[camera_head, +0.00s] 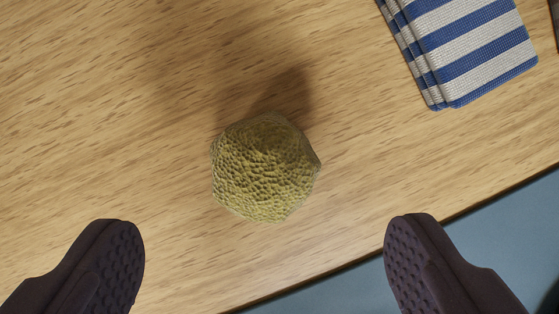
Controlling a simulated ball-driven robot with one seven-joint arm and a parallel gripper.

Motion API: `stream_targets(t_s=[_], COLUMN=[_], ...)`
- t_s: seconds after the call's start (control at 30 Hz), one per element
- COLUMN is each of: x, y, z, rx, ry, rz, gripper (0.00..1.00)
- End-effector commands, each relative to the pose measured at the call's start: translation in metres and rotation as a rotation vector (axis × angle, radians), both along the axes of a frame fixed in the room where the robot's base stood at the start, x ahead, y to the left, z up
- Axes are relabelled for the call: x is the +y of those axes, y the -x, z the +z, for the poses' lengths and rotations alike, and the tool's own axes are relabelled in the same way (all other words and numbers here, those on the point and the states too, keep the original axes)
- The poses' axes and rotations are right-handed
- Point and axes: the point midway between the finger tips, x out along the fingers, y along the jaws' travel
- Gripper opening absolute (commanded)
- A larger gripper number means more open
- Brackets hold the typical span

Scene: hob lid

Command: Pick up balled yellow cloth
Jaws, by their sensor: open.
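The balled yellow cloth (264,168) sits on the wooden surface, a little left of the picture's middle. It is a rough, lumpy olive-yellow ball and casts a shadow up and to its right. My gripper (264,262) is open, with one dark textured finger at the lower left and one at the lower right. The cloth lies above the gap between the fingertips in the picture, and neither finger touches it. Nothing hides the cloth.
A folded blue-and-white striped cloth (470,45) lies at the upper right. The wooden surface (110,100) is clear around the ball. Its edge runs diagonally along the lower right, with a blue-grey area (500,225) beyond it. A dark object is cut off at the top right corner.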

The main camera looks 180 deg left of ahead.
Motion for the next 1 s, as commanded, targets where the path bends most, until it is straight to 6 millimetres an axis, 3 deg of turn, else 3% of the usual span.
stream_targets(t_s=[0.53, 0.8, 0.83, 1.0], x=[-0.007, -0.008, -0.008, -0.008], y=[-0.021, -0.025, -0.025, -0.025], z=[-0.074, -0.079, -0.079, -0.078], rx=[0.013, 0.010, 0.010, 0.010], ry=[0.005, 0.003, 0.003, 0.004], rz=[-0.007, -0.005, -0.005, -0.005], gripper=[0.90, 0.90, 0.88, 0.49])
